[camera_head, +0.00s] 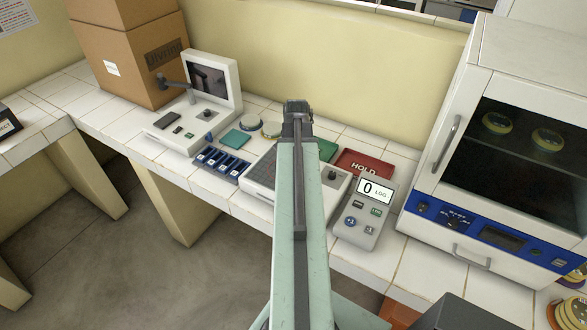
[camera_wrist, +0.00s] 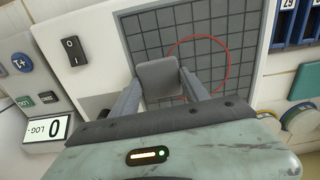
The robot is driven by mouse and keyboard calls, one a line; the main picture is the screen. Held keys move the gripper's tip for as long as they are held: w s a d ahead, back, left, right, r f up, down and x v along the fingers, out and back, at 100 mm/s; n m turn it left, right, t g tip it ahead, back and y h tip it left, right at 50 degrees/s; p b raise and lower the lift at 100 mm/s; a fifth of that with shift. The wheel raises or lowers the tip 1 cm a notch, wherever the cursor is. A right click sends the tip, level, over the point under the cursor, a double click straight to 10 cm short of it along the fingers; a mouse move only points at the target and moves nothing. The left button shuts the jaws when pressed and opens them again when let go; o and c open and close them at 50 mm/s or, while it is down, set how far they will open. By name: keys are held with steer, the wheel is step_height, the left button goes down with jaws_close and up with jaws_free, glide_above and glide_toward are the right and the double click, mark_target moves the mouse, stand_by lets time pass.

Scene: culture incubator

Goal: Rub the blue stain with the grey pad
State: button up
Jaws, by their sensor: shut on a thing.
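My gripper (camera_wrist: 160,85) is shut on the grey pad (camera_wrist: 158,76) in the wrist view, with one finger on each side of it. The pad is over a dark grey gridded plate (camera_wrist: 150,30), and I cannot tell whether it touches the plate. A thin red circle (camera_wrist: 231,64) is drawn on the grid, and the pad overlaps its left part. No blue stain shows; the pad may cover it. In the head view the plate (camera_head: 262,172) shows left of my arm, which hides my gripper and the pad.
A keypad with a "0 LOG" display (camera_head: 367,208) stands right of my arm, before a red HOLD tray (camera_head: 363,165). A blue slotted rack (camera_head: 221,165) and green square (camera_head: 235,139) lie left. The white incubator (camera_head: 500,130) stands right; a screen device (camera_head: 205,100) stands back left.

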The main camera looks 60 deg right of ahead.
steer(key=shift+r, duration=0.1)
step_height(320, 180, up, 6)
steer(key=p, duration=0.6)
step_height(320, 180, up, 3)
steer(key=p, duration=0.3)
steer(key=shift+f+b, duration=0.3)
steer(key=shift+f, duration=0.15)
